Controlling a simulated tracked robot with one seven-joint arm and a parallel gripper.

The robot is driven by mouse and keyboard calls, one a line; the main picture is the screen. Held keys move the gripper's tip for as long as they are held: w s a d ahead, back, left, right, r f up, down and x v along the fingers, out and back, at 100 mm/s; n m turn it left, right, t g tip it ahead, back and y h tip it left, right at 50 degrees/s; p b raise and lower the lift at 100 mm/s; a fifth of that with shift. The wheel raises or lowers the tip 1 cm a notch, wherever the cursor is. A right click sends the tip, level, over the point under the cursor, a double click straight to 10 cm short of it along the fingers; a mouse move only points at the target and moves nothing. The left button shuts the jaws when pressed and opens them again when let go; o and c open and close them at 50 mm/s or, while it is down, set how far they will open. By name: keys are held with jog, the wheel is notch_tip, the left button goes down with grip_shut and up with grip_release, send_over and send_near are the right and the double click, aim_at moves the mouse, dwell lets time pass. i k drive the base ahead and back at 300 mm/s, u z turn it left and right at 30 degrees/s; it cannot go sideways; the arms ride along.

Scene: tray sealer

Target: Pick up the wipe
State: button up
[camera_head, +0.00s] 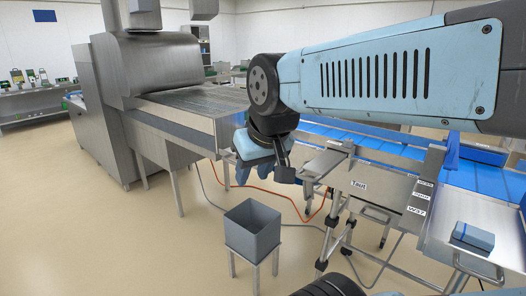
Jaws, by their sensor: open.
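A small blue block-shaped item (472,237), which looks like the folded wipe, lies on the metal surface (440,226) at the lower right. My gripper (284,172) hangs from my arm near the middle of the picture, well to the left of the blue item and apart from it.
A grey square bin (252,229) on legs stands on the floor below my gripper. A blue conveyor (380,152) runs behind my arm. A large steel machine (160,68) stands at the left. A metal handle (478,268) sits in front of the blue item. Cables cross the floor.

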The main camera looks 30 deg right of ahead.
aim_at(482, 239)
jog(key=z, duration=0.15)
jog(key=k, duration=0.65)
jog(key=z, duration=0.65)
jog(key=i, duration=1)
jog(key=z, duration=0.15)
jog(key=k, duration=0.5)
jog(key=u, duration=0.6)
jog(key=i, duration=0.15)
jog(key=z, duration=3.1)
